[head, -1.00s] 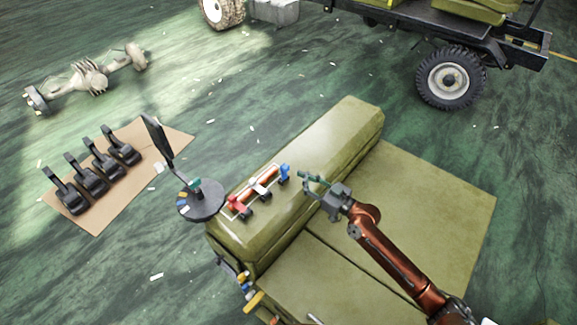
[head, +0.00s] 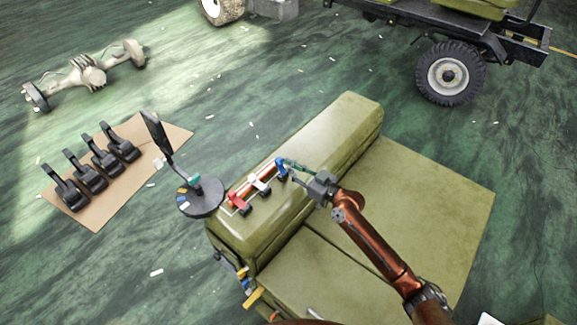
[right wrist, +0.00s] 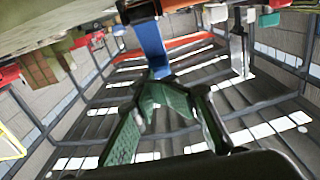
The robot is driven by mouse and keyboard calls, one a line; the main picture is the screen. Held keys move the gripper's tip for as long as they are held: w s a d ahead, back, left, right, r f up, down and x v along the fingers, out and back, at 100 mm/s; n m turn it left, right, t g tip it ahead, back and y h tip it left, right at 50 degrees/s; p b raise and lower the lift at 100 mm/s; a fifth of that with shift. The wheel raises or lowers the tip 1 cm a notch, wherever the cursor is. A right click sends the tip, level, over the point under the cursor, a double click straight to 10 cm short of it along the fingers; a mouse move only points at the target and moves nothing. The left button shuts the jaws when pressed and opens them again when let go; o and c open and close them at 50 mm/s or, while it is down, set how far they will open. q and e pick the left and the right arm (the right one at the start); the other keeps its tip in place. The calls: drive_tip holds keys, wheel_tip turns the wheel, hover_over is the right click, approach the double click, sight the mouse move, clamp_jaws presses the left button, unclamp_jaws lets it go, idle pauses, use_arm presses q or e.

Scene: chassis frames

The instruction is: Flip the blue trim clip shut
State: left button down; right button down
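The blue trim clip (head: 281,167) is at the far right end of a row of clips on top of the olive seat-like block (head: 330,125). Its lever stands up from its base in the head view. My right gripper (head: 291,165) is right beside it, coming from the right. In the right wrist view the blue clip's lever (right wrist: 152,45) reaches down to the green fingertips (right wrist: 163,88), which are drawn together; I cannot tell whether they touch it. A white clip (head: 261,184) and a red clip (head: 237,200) stand in the same row. My left gripper is out of view.
A round dark stand (head: 201,196) with an upright dark panel is left of the row. Several black pedals lie on a cardboard sheet (head: 105,215) farther left. An axle (head: 90,77) and a wheeled chassis (head: 448,76) are on the green floor, with free room between.

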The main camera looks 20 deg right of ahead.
idle(0.4)
drive_tip(key=c, duration=1.7)
unclamp_jaws()
drive_tip(key=v, duration=1.2)
